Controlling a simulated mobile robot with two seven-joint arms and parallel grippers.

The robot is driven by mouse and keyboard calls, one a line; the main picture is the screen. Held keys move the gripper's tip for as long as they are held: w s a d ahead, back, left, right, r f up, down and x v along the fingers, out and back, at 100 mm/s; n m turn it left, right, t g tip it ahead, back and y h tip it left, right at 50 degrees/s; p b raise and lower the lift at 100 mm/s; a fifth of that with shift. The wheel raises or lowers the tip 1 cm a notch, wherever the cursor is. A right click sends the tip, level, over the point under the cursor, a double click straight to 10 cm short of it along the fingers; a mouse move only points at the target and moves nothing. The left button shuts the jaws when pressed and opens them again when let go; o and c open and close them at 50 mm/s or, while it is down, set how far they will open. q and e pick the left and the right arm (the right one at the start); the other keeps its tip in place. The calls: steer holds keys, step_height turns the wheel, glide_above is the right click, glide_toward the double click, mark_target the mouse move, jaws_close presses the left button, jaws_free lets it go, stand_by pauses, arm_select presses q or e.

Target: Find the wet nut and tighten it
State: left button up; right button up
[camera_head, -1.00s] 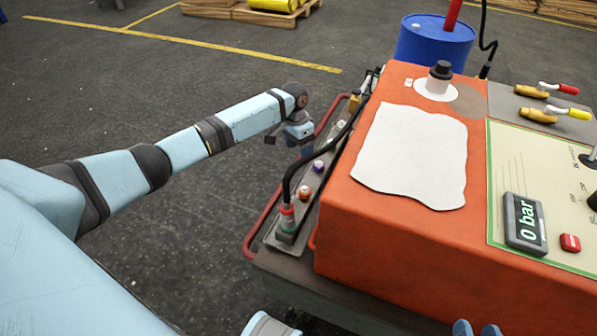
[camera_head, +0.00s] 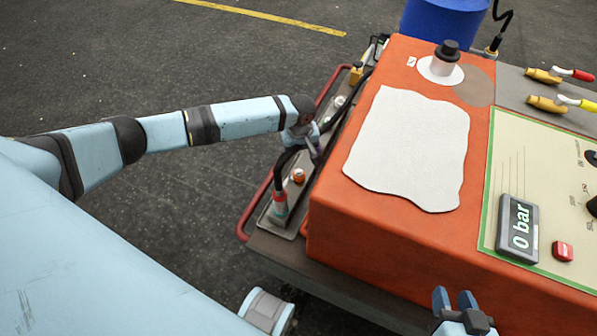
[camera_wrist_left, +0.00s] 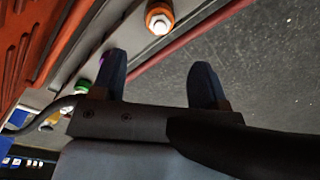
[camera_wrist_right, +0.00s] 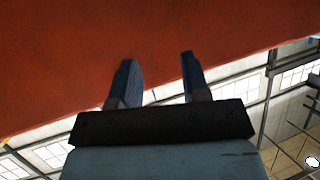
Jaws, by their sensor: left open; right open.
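Several coloured nuts sit along a grey manifold plate beside the orange machine. An orange nut with a white tip (camera_head: 298,175) shows below my left gripper (camera_head: 312,150); an orange nut (camera_wrist_left: 159,17) also shows in the left wrist view. That view has a green nut (camera_wrist_left: 82,87) and a purple one (camera_wrist_left: 105,57), partly behind a finger. A white fitting (camera_head: 340,101) is further back. I cannot tell which nut is wet. My left gripper is open and empty over the manifold. My right gripper (camera_head: 454,298) is open and empty at the machine's front edge.
A black hose rises from a red fitting (camera_head: 278,205) near the left gripper. A red rail (camera_head: 247,215) borders the manifold. The orange machine (camera_head: 360,220) carries a white sheet (camera_head: 410,150), a gauge reading 0 bar (camera_head: 517,229) and a red button (camera_head: 562,251). A blue drum (camera_head: 440,20) stands behind.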

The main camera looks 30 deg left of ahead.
mark_target(299, 173)
arm_select(q)
step_height(299, 173, down, 10)
steer(key=b, duration=0.3)
steer(key=shift+a+r, duration=0.1)
steer(key=shift+r, duration=0.1)
steer(key=shift+f, duration=0.3)
arm_select(e)
steer(key=w+a+r+t+y, duration=0.2)
steer(key=a+r+t, duration=0.1)
steer(key=r, duration=0.3)
steer(key=shift+r, duration=0.3)
arm_select(q)
steer(key=c, duration=0.9)
arm_select(e)
steer(key=shift+r, duration=0.1)
